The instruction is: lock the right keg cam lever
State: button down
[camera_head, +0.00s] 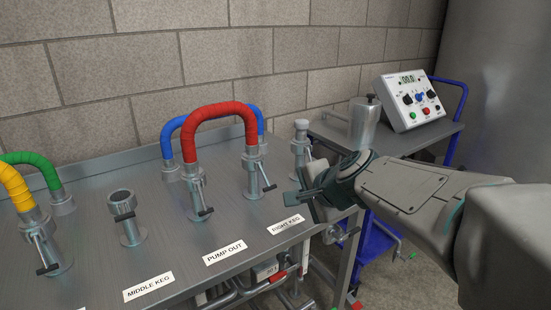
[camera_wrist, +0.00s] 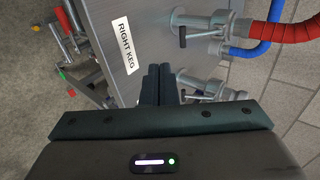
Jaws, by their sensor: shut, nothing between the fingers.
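The right keg coupling (camera_head: 251,160) stands behind the RIGHT KEG label (camera_head: 287,224), with one end of the red hose (camera_head: 220,110) on it. Its cam lever (camera_head: 265,176) slants down and outward to the right, ending in a black grip. In the wrist view the lever's dark grip (camera_wrist: 183,37) shows beside the coupling (camera_wrist: 207,25), left of the red hose (camera_wrist: 270,32). My gripper (camera_head: 296,197) is shut and empty, right of the lever and apart from it. The shut fingers (camera_wrist: 158,82) also show in the wrist view.
A fitting without a hose (camera_head: 301,143) stands behind my gripper; it looks close to the fingers in the wrist view (camera_wrist: 212,88). The pump out coupling (camera_head: 195,190) carries the red hose's other end. A blue hose (camera_head: 168,135) runs behind. A trolley (camera_head: 440,138) stands right.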

jog(key=shift+g+h, duration=0.5)
jog(key=r+p, duration=0.1)
jog(key=p, duration=0.1)
jog(key=r+p, duration=0.1)
jog(key=p, duration=0.2)
jog(key=r+p, duration=0.2)
jog(key=p, duration=0.1)
jog(key=shift+s+a, duration=0.3)
jog(key=shift+s, duration=0.05)
jog(key=shift+f, duration=0.1)
jog(key=x, duration=0.4)
jog(key=b+x, duration=0.1)
jog(key=x, duration=0.3)
jog(key=w+r+b+x, duration=0.1)
jog(key=x, duration=0.3)
jog(key=shift+a, duration=0.15)
jog(key=shift+w+a+f, duration=0.2)
jog(key=shift+w+a, duration=0.1)
jog(key=shift+w, duration=0.4)
